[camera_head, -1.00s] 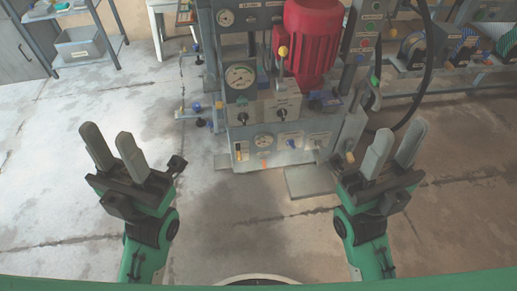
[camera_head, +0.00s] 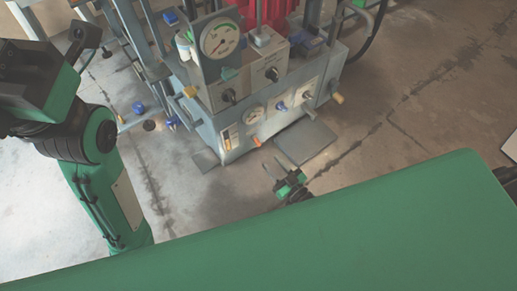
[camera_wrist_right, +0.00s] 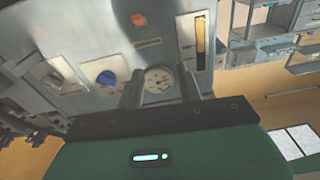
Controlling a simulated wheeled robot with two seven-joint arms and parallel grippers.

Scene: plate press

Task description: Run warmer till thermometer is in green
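The grey press machine's lower panel (camera_head: 240,130) shows in the head view. It carries a small dial (camera_head: 253,114), a blue knob (camera_head: 281,106), an orange control (camera_head: 257,141) and a narrow yellowish gauge strip (camera_head: 227,138). The right wrist view shows the strip (camera_wrist_right: 201,42), orange control (camera_wrist_right: 138,18), dial (camera_wrist_right: 158,80) and blue knob (camera_wrist_right: 106,78), upside down. The strip's reading is too small to tell. My right gripper (camera_head: 276,170) is low in front of the panel, its fingers (camera_wrist_right: 159,88) apart and empty. My left arm (camera_head: 95,150) is raised at left; its fingertips are not clear.
A larger dial (camera_head: 220,37) and black knobs (camera_head: 271,74) sit higher on the machine, with a red motor (camera_head: 270,12) behind. A flat grey plate (camera_head: 305,141) lies at the machine's foot. The floor (camera_head: 400,120) to the right is clear.

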